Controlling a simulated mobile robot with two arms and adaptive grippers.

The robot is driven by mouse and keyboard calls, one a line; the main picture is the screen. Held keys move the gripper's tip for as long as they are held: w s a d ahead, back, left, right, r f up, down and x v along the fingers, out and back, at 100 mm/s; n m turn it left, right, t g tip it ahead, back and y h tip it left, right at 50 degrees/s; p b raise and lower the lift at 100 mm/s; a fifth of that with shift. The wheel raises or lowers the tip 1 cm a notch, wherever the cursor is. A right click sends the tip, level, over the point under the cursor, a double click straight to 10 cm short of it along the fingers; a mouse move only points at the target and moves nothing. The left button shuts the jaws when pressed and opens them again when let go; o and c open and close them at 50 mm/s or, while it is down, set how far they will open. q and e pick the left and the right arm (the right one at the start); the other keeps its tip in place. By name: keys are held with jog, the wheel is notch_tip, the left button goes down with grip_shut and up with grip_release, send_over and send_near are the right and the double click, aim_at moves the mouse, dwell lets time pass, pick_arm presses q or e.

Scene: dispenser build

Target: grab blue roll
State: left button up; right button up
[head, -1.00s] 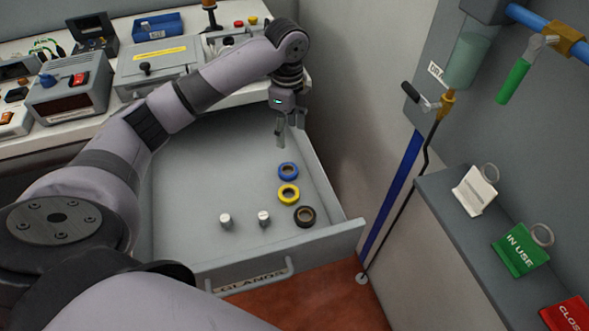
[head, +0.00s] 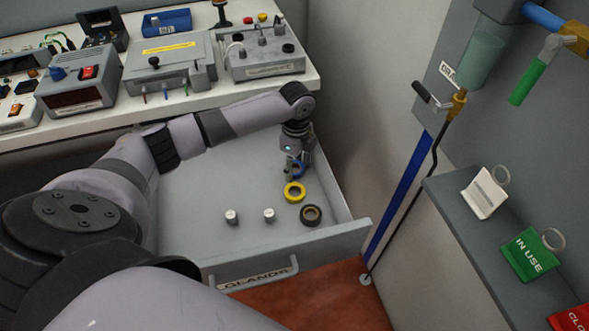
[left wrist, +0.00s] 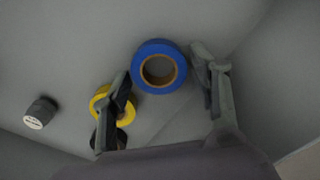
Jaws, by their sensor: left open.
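The blue roll (head: 299,168) lies on the drawer floor near the right wall, partly hidden by my left gripper in the head view. In the left wrist view the blue roll (left wrist: 160,66) lies flat between and a little beyond the two fingertips. My left gripper (head: 293,170) points down into the drawer at the roll; its fingers (left wrist: 160,80) are apart, one on each side of the roll. I cannot tell whether they touch it. My right gripper is not in view.
Two white-topped cylinders (head: 232,216) stand to the left. The open drawer's front (head: 335,239) and right wall bound the space.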

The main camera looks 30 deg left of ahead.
pick_arm(q)
jog(key=shift+c, duration=0.2)
jog(key=c, duration=0.7)
jog(key=shift+r, duration=0.1)
